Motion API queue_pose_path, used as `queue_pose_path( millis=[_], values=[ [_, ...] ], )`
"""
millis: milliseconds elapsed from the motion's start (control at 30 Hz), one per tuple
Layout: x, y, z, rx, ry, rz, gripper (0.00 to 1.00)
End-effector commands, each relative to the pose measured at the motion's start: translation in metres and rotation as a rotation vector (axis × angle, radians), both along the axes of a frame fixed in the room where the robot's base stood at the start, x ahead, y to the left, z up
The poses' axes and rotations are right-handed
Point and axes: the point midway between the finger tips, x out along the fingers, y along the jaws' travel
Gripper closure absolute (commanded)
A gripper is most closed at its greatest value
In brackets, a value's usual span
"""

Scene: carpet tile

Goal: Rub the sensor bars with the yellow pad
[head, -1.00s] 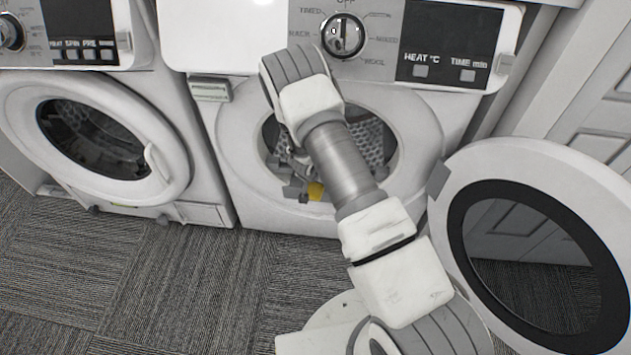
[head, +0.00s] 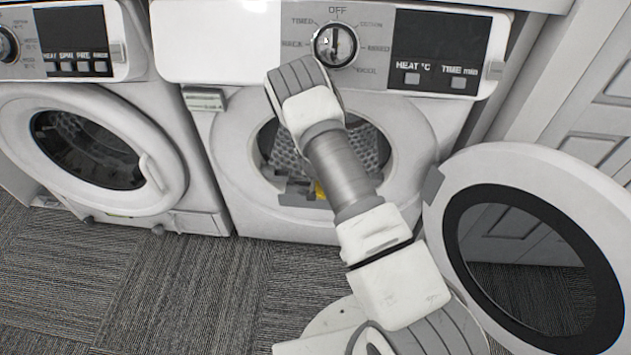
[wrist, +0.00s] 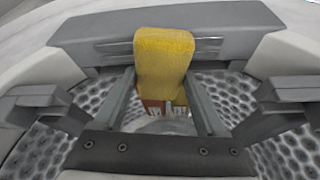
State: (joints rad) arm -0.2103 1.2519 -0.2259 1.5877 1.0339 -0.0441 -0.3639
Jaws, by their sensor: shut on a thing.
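The yellow pad (wrist: 163,62) stands between the fingers of my gripper (wrist: 165,100), which is shut on it, in the wrist view. In the head view a small part of the pad (head: 320,190) shows beside my arm at the lower rim of the dryer opening. The sensor bars (wrist: 208,44) are shiny metal strips on a grey housing (wrist: 255,18). They show on both sides of the pad, which covers their middle. I cannot tell whether the pad touches them. My gripper (head: 300,190) is partly hidden by my arm in the head view.
The perforated drum (wrist: 285,155) lies around my gripper. The open dryer door (head: 455,170) stands to the right. A second machine with a closed door (head: 170,150) is on the left. The carpet (head: 180,290) in front is clear at the left.

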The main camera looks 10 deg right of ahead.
Motion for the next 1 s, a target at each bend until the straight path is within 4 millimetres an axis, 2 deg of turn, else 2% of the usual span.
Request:
queue_pose_path(
  millis=[33,567,767,1000],
  values=[
    [-0.007,-0.003,-0.005,-0.001,0.013,-0.003,0.89],
    [-0.043,0.012,-0.003,0.003,0.014,0.0,0.89],
    [-0.043,0.013,0.001,0.002,0.012,0.002,0.89],
    [-0.023,0.007,0.004,-0.001,0.006,0.002,0.89]
  ],
)
